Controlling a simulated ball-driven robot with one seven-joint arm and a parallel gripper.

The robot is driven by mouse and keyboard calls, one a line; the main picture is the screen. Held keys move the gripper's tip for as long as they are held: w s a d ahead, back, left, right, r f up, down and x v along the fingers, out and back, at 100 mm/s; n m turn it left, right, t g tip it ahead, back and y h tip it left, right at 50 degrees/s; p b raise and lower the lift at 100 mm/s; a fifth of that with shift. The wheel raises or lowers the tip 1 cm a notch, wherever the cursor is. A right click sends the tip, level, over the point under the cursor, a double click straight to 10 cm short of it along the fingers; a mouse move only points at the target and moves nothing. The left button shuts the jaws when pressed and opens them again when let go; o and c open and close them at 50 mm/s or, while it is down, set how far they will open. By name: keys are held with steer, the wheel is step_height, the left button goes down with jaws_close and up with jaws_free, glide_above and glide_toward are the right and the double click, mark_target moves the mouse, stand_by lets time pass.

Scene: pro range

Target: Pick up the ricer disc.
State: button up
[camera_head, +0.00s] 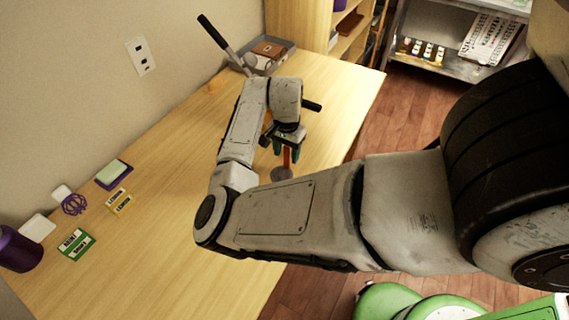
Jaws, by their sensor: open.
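A small round grey disc (281,174), which looks like the ricer disc, lies on the wooden table below my gripper. My gripper (287,153) points down over the table with its green fingers apart. A narrow orange piece (287,158) shows between the fingers, just above the disc. I cannot tell whether it belongs to the disc or stands behind it. The fingers do not visibly grip anything. My arm crosses the middle of the picture and hides part of the table in front of the disc.
A grey tray (284,49) at the table's back holds a long-handled tool (222,42) and a brown item. Several small items stand at the left, including a green-and-white box (76,244) and a purple cup (17,250). The table between is clear.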

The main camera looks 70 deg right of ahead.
steer(key=shift+f, duration=0.4)
steer(key=shift+c, duration=0.2)
jaws_close()
steer(key=shift+r, duration=0.1)
steer(key=shift+r, duration=0.55)
steer(key=s+a+r, duration=0.8)
steer(key=a+r, duration=0.3)
steer(key=shift+s+r, duration=0.4)
